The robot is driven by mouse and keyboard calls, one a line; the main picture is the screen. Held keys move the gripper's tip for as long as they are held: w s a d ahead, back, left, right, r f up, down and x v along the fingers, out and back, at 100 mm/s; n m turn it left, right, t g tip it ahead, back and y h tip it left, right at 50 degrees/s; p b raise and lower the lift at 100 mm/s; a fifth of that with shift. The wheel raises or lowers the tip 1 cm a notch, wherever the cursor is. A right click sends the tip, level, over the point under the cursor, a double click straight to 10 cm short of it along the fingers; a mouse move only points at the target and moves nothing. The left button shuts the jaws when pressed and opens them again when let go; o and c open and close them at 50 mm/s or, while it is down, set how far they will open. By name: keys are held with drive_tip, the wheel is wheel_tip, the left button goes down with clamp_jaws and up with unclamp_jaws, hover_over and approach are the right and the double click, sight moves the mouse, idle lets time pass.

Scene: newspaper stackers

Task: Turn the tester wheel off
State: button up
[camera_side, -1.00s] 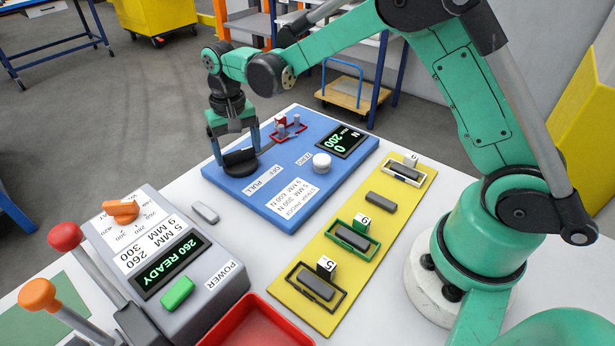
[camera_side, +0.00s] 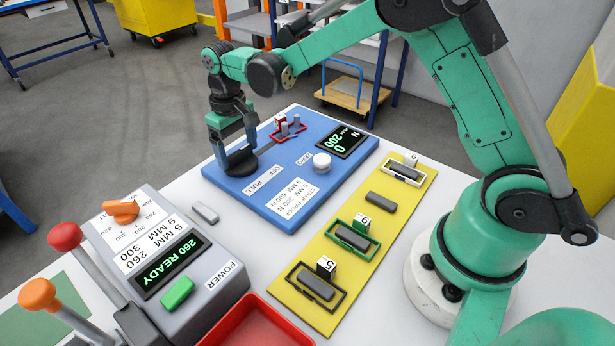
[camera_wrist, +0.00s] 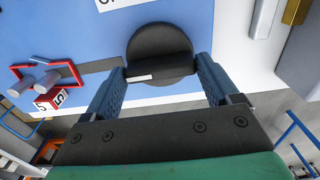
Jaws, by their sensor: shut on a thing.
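The tester wheel is a round black knob with a raised bar and a small white mark near one end of the bar, in the wrist view (camera_wrist: 160,42). It sits on the blue tester (camera_side: 297,218), near the printed words OFF and PULL. My gripper (camera_wrist: 162,68) points down with one finger at each end of the bar, shut on the wheel. In the side view my gripper (camera_side: 238,158) partly hides the wheel. Which word the mark faces cannot be told.
A red clamp with grey pegs (camera_side: 288,128) and a white zero button (camera_side: 322,162) are on the tester. A yellow board (camera_side: 333,284) with grey pieces lies to the right. A grey console (camera_side: 213,305) with levers, an orange knob and a red tray (camera_side: 258,325) stand in front.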

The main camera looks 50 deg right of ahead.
sight(239, 151)
drive_tip(key=o, duration=1.1)
drive_tip(key=shift+r, duration=2.8)
drive_tip(key=shift+r, duration=0.1)
drive_tip(key=s+r+t, duration=0.1)
drive_tip(key=s+t, duration=0.1)
drive_tip(key=s, duration=0.3)
drive_tip(key=s+d+r+t, duration=0.1)
drive_tip(key=s+t, duration=0.1)
drive_tip(key=s, duration=0.3)
drive_tip(key=s+d+r+t, duration=0.1)
drive_tip(key=s+r+t, duration=0.1)
drive_tip(key=s+t, duration=0.1)
drive_tip(key=shift+s+d, duration=0.25)
drive_tip(key=shift+s, duration=0.65)
